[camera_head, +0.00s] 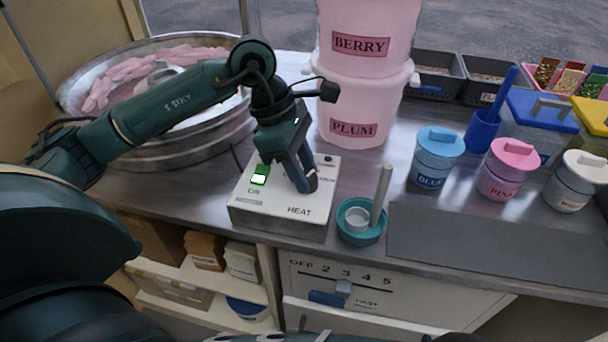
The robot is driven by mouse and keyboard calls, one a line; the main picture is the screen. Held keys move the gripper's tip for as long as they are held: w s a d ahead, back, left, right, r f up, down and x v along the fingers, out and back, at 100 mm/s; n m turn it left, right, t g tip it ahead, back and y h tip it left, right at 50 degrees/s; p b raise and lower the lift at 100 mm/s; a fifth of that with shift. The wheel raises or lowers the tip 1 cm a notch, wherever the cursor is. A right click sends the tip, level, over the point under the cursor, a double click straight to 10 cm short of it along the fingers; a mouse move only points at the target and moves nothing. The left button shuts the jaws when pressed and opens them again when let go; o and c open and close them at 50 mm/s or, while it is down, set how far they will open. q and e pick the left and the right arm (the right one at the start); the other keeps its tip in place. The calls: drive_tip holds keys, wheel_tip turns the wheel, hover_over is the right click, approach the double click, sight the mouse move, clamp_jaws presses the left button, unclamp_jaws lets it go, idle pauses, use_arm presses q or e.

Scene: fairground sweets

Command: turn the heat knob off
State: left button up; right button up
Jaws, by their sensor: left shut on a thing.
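The white control box (280,215) stands on the metal counter, with a lit green motor switch (259,175) marked ON at its left. The word HEAT is printed on the box's right front part. My left gripper (304,182) points down onto the box just above that word. It is shut on the heat knob, which the fingers mostly hide. I cannot read the knob's setting. My right gripper is not in view.
A round metal pan (190,152) with pink floss stands at the left. Pink tubs (352,103) marked BERRY and PLUM are stacked behind the box. A teal dish (361,235) holding a stick stands close at its right. A grey mat (480,245) lies bare further right.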

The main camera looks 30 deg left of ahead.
use_arm(q)
drive_tip(key=shift+s+f+n, duration=0.1)
drive_tip(key=shift+f+n, duration=0.05)
drive_tip(key=shift+n, duration=0.35)
drive_tip(key=n+t+b, duration=0.1)
drive_tip(key=n+b, duration=0.1)
drive_tip(key=shift+n, duration=0.4)
drive_tip(key=n+t+y+b, duration=0.1)
drive_tip(key=n, duration=0.1)
drive_tip(key=shift+s+d+n+b, duration=0.1)
drive_tip(key=shift+s+n+b, duration=0.05)
drive_tip(key=shift+n+b, duration=0.2)
drive_tip(key=n+t+y+b, duration=0.1)
drive_tip(key=n, duration=0.2)
drive_tip(key=shift+s+d+n, duration=0.1)
drive_tip(key=shift+n, duration=0.15)
drive_tip(key=n+y+b, duration=0.1)
drive_tip(key=n, duration=0.1)
drive_tip(key=n+t+b, duration=0.1)
drive_tip(key=n, duration=0.1)
drive_tip(key=shift+d+n+y, duration=0.15)
drive_tip(key=shift+n+y, duration=0.25)
drive_tip(key=shift+n, duration=0.6)
drive_tip(key=shift+n+y, duration=0.3)
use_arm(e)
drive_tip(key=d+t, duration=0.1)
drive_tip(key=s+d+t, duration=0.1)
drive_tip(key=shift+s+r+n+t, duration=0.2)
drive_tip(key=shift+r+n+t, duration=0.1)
